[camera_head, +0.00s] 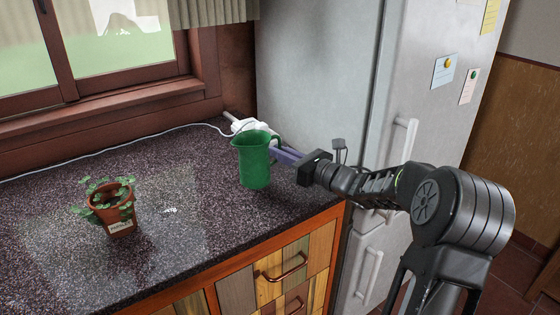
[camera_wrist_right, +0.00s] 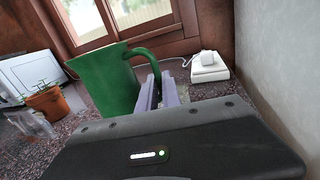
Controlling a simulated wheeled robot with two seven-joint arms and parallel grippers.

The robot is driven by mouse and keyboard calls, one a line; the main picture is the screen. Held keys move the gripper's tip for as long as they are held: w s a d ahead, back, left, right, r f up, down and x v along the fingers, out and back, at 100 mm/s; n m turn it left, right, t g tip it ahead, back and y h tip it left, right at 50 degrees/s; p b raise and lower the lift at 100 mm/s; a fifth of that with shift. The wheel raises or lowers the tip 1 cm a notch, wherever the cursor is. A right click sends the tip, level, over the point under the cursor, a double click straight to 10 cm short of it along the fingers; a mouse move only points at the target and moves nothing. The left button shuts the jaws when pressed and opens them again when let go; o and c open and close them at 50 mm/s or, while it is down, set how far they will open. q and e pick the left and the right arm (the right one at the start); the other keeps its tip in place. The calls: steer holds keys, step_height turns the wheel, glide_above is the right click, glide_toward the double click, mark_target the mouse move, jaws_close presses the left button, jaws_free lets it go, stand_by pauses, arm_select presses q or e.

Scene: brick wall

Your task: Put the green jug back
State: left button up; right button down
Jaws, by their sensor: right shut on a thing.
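The green jug (camera_head: 254,162) stands upright at the right part of the dark speckled counter (camera_head: 170,240), near the fridge, with its handle toward my right gripper. It also shows in the right wrist view (camera_wrist_right: 106,80), large and close. My right gripper (camera_head: 280,153) reaches in from the right and is shut on the jug's handle. Its two purple fingers (camera_wrist_right: 158,92) show at the handle in the right wrist view. I cannot tell whether the jug's base touches the counter. My left gripper is in neither view.
A potted plant (camera_head: 112,205) stands on the counter at the left. A white device (camera_head: 248,126) with a cable lies behind the jug, by the wall. The grey fridge (camera_head: 315,75) rises close on the right. The counter between plant and jug is clear.

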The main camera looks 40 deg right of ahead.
step_height(320, 180, down, 2)
steer(key=shift+f, duration=0.25)
steer(key=shift+f, duration=0.1)
steer(key=c, duration=1.5)
jaws_free()
steer(key=shift+c, duration=0.2)
